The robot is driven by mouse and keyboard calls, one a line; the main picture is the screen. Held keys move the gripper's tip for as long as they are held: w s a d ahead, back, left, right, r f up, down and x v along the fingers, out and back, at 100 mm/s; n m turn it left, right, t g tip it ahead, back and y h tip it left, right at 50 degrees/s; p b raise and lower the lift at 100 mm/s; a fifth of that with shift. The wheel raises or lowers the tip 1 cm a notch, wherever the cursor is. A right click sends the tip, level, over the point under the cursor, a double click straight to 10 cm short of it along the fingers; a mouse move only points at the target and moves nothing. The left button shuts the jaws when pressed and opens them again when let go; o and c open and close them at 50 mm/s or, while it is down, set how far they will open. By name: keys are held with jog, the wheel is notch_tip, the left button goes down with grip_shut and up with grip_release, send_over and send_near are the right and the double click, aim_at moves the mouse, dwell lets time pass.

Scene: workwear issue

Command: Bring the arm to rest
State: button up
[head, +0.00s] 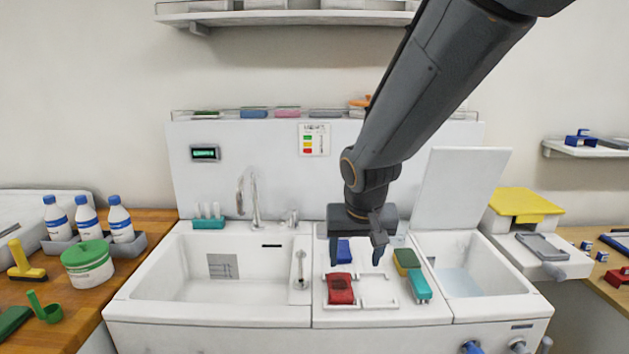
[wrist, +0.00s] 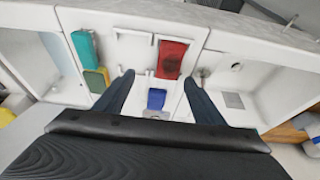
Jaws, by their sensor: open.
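My gripper (head: 355,250) hangs at the end of my dark grey arm, above the white middle panel of the sink unit (head: 330,318) in the head view. Its two fingers are apart, with nothing between them that I can make out as held. The wrist view shows my gripper (wrist: 158,85) with its fingers spread. A blue block (wrist: 156,99) shows between and beyond the fingers, and a red block (wrist: 171,60) lies farther off. In the head view the red block (head: 340,289) lies on the panel below my gripper, and the blue block (head: 343,251) shows behind the fingers.
A teal block (head: 420,285) and a green-yellow block (head: 406,261) lie right of the gripper. A raised lid (head: 458,190) stands behind the right basin. A tap (head: 254,200) rises at the large left basin (head: 160,290). A shelf (head: 290,18) hangs above, near my arm.

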jog(key=s+d+f+g, duration=0.1)
jog(key=s+d+f, duration=0.2)
jog(key=s+d, duration=0.2)
jog(key=s+d+f+g, duration=0.2)
jog(key=s+d+f, duration=0.2)
jog(key=s, duration=0.6)
jog(key=shift+s+d+f, duration=0.15)
jog(key=shift+s+d, duration=0.15)
jog(key=shift+d, duration=0.55)
